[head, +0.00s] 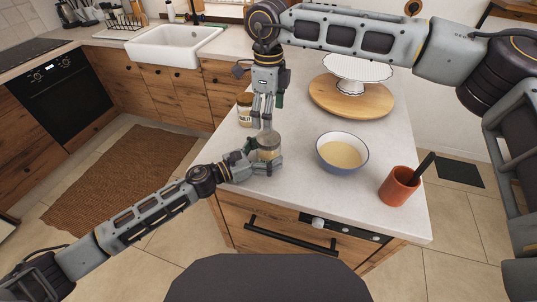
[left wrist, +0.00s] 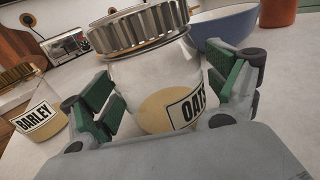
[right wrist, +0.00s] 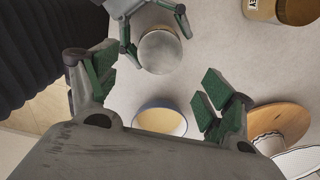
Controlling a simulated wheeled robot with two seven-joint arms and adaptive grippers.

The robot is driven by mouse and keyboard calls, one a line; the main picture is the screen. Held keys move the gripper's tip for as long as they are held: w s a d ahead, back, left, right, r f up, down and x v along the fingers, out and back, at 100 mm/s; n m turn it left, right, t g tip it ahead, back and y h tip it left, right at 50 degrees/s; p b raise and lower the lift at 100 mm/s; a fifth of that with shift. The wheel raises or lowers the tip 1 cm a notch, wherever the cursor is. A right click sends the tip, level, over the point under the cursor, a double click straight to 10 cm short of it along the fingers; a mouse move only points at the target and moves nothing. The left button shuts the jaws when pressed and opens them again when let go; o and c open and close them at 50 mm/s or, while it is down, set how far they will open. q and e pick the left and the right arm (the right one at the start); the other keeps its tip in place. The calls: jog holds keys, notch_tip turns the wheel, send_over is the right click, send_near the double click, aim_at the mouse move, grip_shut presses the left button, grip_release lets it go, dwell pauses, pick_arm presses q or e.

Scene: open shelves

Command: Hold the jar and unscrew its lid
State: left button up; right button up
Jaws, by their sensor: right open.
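The jar labelled OATS (left wrist: 150,85) stands upright, with its ridged metal lid (left wrist: 140,30) on top. In the head view the jar (head: 268,151) is at the island's near left. My left gripper (head: 266,160) has its fingers on both sides of the jar body, below the lid; whether the pads press on the glass is unclear. The lid's top also shows in the right wrist view (right wrist: 160,51). My right gripper (head: 264,122) points down, open and empty, above the lid and apart from it. Its green pads show in the right wrist view (right wrist: 160,80).
A second jar labelled BARLEY (left wrist: 40,115) stands behind the oats jar, close to my right gripper. A blue-rimmed bowl (head: 342,154), an orange cup (head: 398,188) with a dark utensil, and a white cake stand on a round board (head: 380,103) occupy the worktop's right and back.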

pick_arm(q)
jog(key=c, duration=1.7)
pick_arm(e)
jog(key=shift+f, duration=0.1)
pick_arm(q)
jog(key=shift+c, duration=0.4)
pick_arm(e)
jog(key=shift+s+a+f, duration=0.1)
jog(key=shift+s+f, duration=0.2)
jog(key=shift+f, duration=0.5)
jog(key=shift+s+a+f+g+y, duration=0.2)
jog(key=shift+a+g+y, duration=0.1)
jog(key=shift+a+g, duration=0.15)
jog(key=shift+a+r+m, duration=0.15)
jog(key=shift+r+m, duration=0.1)
jog(key=shift+m, duration=0.25)
jog(key=m, duration=0.3)
jog(key=r+m, duration=0.1)
jog(key=m, duration=0.1)
jog(key=shift+w+t, duration=0.25)
jog(key=m, duration=0.6)
jog(key=shift+w+d+r+m, duration=0.15)
jog(key=shift+d+r+m, duration=0.1)
jog(key=shift+r+m, duration=0.1)
jog(key=m, duration=0.7)
jog(key=shift+w+d, duration=0.1)
jog(key=shift+d, duration=0.2)
jog(key=m, duration=0.4)
jog(key=shift+d, duration=0.1)
jog(key=shift+m, duration=1.65)
